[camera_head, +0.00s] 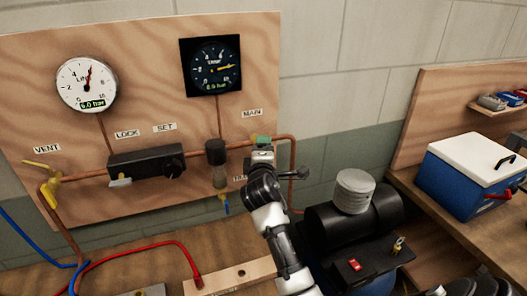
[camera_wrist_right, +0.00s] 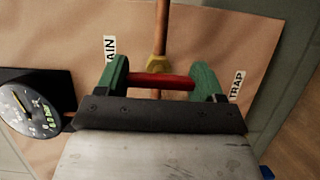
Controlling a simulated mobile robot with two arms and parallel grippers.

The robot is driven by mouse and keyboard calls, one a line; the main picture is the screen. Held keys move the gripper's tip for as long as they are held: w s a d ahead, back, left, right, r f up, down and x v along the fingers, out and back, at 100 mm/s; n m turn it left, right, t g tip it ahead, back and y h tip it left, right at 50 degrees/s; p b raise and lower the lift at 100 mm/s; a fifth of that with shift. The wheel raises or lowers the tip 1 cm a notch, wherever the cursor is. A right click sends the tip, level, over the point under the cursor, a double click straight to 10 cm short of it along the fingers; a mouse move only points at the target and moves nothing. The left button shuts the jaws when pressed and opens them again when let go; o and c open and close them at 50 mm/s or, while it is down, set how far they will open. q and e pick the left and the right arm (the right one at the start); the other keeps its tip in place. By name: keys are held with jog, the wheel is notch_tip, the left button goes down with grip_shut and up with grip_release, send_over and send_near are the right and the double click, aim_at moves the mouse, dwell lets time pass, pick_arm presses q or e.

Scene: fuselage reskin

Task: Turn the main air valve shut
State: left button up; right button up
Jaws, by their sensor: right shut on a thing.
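The main air valve has a red handle (camera_wrist_right: 160,81) and a brass body (camera_wrist_right: 157,67) on a copper pipe, seen in the right wrist view. The handle lies crosswise to the pipe. My right gripper (camera_wrist_right: 160,82) has a green finger at each end of the handle and is shut on it. In the head view my right gripper (camera_head: 262,143) is at the pipe below the MAIN label (camera_head: 252,112), and it hides the valve. My left gripper is not in view.
The wooden panel (camera_head: 140,65) carries a white gauge (camera_head: 87,84), a black gauge (camera_head: 211,66), a black regulator block (camera_head: 145,163) and a yellow vent valve (camera_head: 45,170). A black compressor (camera_head: 340,225) stands right of my arm. A blue cooler (camera_head: 465,180) sits on the right bench.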

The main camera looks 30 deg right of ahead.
dwell(0.3)
jog(key=o, duration=0.9)
jog(key=shift+o, duration=0.2)
jog(key=shift+s, duration=0.1)
jog(key=shift+s+a+f, duration=0.1)
jog(key=shift+s+a, duration=0.1)
jog(key=b+v, duration=0.3)
jog(key=v, duration=0.7)
